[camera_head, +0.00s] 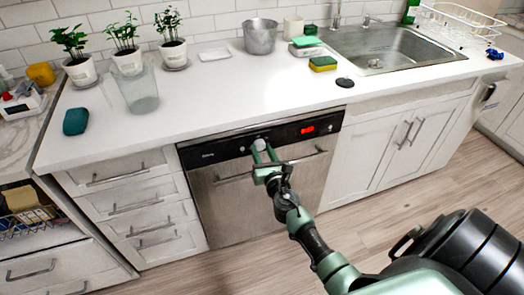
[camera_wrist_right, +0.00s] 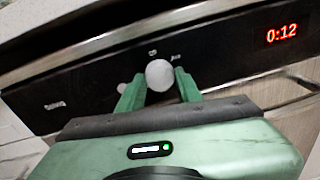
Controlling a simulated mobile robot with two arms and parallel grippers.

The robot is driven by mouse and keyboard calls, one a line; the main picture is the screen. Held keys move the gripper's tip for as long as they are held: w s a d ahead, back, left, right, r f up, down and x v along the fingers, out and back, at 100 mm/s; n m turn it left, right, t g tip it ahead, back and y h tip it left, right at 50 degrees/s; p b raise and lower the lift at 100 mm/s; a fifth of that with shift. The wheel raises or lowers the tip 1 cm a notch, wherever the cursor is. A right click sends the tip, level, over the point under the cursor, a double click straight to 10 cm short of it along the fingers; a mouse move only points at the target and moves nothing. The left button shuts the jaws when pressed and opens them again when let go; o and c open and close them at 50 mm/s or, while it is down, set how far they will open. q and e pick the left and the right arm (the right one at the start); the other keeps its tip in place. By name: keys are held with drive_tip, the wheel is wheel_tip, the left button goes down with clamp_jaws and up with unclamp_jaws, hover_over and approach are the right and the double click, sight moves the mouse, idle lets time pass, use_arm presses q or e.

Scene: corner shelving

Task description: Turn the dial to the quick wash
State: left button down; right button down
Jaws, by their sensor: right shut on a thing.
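The dishwasher (camera_head: 310,176) stands under the counter with a black control panel (camera_head: 222,148) along its top. A round light-grey dial (camera_head: 259,144) sits near the middle of the panel. My right gripper (camera_head: 264,155) reaches up to the panel and is shut on the dial. In the right wrist view, the dial (camera_wrist_right: 159,75) sits between the two green fingers of the gripper (camera_wrist_right: 158,88). A red display (camera_wrist_right: 282,34) on the panel reads 0:12. The small markings around the dial are too blurred to read. My left gripper is not in view.
The white counter (camera_head: 230,100) holds potted plants (camera_head: 128,61), a glass pitcher (camera_head: 139,90), a metal pot (camera_head: 260,37) and sponges (camera_head: 322,64). A sink (camera_head: 390,45) is at the right. Drawers (camera_head: 141,210) and cabinet doors (camera_head: 392,145) flank the dishwasher.

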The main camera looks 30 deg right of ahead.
drive_tip(key=m, duration=0.4)
drive_tip(key=shift+y, duration=0.3)
drive_tip(key=m, duration=0.3)
drive_tip(key=shift+m, duration=0.4)
drive_tip(key=m, duration=0.3)
drive_tip(key=shift+y, duration=0.3)
drive_tip(key=m, duration=0.3)
drive_tip(key=shift+d+m+y, duration=0.1)
drive_tip(key=shift+m+y, duration=0.2)
drive_tip(key=m, duration=0.6)
drive_tip(key=shift+t, duration=0.4)
drive_tip(key=m+p, duration=0.1)
drive_tip(key=m, duration=0.4)
drive_tip(key=shift+m, duration=0.3)
drive_tip(key=c, duration=1)
unclamp_jaws()
drive_tip(key=shift+d, duration=0.1)
